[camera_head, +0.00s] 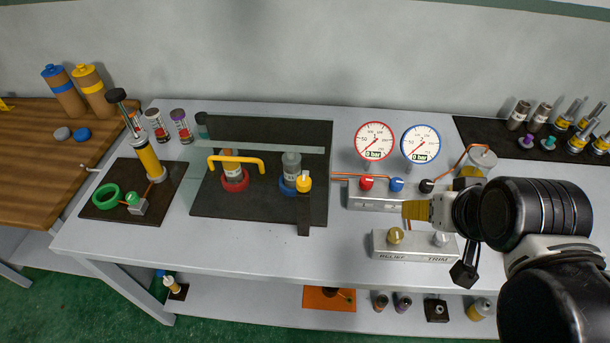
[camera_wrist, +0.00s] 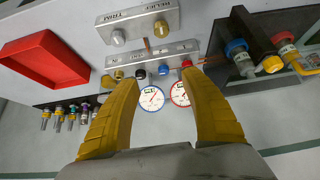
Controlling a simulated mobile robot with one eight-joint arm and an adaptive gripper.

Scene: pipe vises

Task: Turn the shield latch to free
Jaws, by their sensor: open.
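The shield latch looks like the yellow knob (camera_head: 304,183) on a dark upright strip at the right edge of the shield. A yellow-orange knob (camera_wrist: 272,64) at the end of a dark strip in the wrist view appears to be the same latch. The clear shield has a yellow bar handle (camera_head: 238,159) and stands over a red-based vise (camera_head: 235,181) and a blue-based vise (camera_head: 289,185). My gripper (camera_head: 412,210) is to the right of the latch, apart from it, above the valve blocks. Its yellow fingers are spread and empty in the wrist view (camera_wrist: 158,76).
A hand pump (camera_head: 148,158) is at left. A red tray (camera_wrist: 45,60) shows in the wrist view.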

